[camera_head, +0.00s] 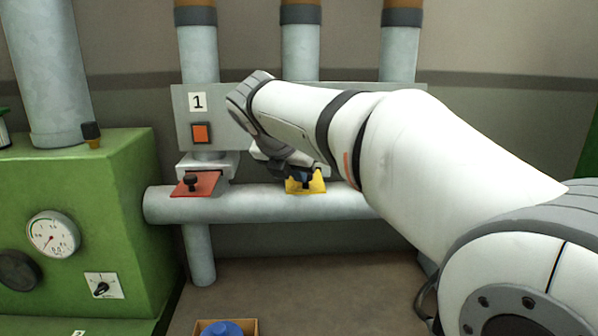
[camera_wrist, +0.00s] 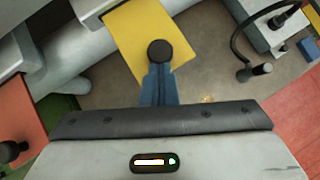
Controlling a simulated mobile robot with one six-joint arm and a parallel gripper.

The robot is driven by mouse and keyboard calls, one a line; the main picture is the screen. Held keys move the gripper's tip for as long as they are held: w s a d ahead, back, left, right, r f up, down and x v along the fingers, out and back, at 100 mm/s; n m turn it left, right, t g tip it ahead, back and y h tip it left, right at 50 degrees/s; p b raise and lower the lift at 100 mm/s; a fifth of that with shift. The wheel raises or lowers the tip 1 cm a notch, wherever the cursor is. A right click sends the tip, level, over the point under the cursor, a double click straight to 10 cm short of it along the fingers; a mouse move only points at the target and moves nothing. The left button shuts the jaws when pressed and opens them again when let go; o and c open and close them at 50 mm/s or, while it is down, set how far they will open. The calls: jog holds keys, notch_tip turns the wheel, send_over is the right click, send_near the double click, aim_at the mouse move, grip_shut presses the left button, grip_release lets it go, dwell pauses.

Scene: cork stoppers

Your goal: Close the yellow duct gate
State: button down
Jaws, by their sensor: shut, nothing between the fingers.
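The yellow duct gate (camera_head: 317,186) is a flat plate sticking out at the foot of the middle duct, above the horizontal pipe. In the wrist view the yellow plate (camera_wrist: 140,32) fills the upper middle, with a round black knob (camera_wrist: 160,50) near its front edge. My gripper (camera_head: 304,176) is at this plate and partly hides it and its knob in the head view. In the wrist view my gripper's blue fingers (camera_wrist: 158,70) are shut together with nothing between them. Their tips are right at the knob's near side; I cannot tell whether they touch it.
A red gate (camera_head: 197,184) with a black knob sticks out to the left. A grey panel (camera_head: 183,118) carries a "1" label and an orange button (camera_head: 200,132). A green machine (camera_head: 120,200) stands left. A cardboard box (camera_head: 250,325) with something blue is below. My arm hides the right side.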

jog(key=w+p, duration=0.4)
jog(key=w, duration=0.2)
jog(key=shift+w+r, duration=0.2)
jog(key=shift+w+f+p, duration=0.15)
jog(key=shift+w+p, duration=0.35)
jog(key=shift+w, duration=0.1)
